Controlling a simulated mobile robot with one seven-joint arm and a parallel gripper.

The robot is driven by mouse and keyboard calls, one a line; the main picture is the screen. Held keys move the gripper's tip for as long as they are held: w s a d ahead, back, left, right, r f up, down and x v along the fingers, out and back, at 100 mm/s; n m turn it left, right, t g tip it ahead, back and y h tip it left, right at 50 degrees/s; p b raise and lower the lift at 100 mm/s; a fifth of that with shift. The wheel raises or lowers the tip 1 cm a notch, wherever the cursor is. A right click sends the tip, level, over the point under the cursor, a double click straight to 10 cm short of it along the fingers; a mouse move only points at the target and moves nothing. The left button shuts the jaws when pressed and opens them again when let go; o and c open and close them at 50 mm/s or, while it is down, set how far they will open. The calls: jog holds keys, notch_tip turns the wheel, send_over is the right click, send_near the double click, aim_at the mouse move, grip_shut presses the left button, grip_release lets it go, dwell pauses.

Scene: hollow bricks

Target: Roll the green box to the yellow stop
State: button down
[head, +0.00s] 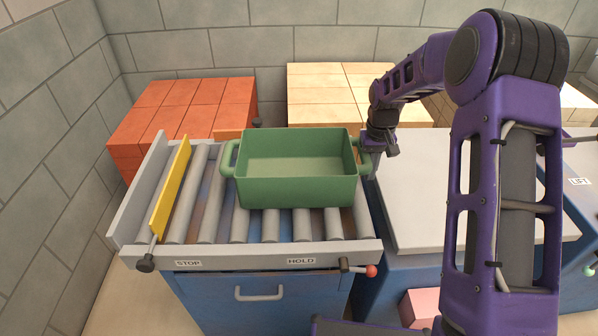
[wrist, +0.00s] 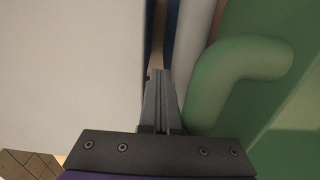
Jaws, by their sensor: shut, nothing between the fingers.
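The green box (head: 295,180), open-topped with a handle at each end, sits on the roller conveyor (head: 300,225), toward its right end. The yellow stop (head: 170,188) is an upright bar across the left end of the rollers, with a clear gap between it and the box. My gripper (head: 371,160) is shut and empty at the box's right handle. In the wrist view, the closed fingers (wrist: 160,98) lie right beside the green handle (wrist: 235,75); I cannot tell whether they touch it.
A lever with a red knob (head: 371,271) is by the HOLD label at the front right; a black knob (head: 145,263) is by STOP. A pale-topped lift table (head: 430,205) adjoins on the right. Orange bricks (head: 185,105) and cream bricks (head: 335,95) are stacked behind.

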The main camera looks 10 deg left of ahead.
jog(key=shift+s+a, duration=0.45)
jog(key=shift+a, duration=1.8)
jog(key=shift+s+a, duration=0.4)
jog(key=shift+a, duration=1.85)
jog(key=shift+s+a, duration=0.45)
jog(key=shift+a, duration=1.8)
jog(key=shift+w+d, duration=0.15)
jog(key=shift+d, duration=0.65)
notch_tip(320, 180, up, 8)
jog(key=p, duration=0.5)
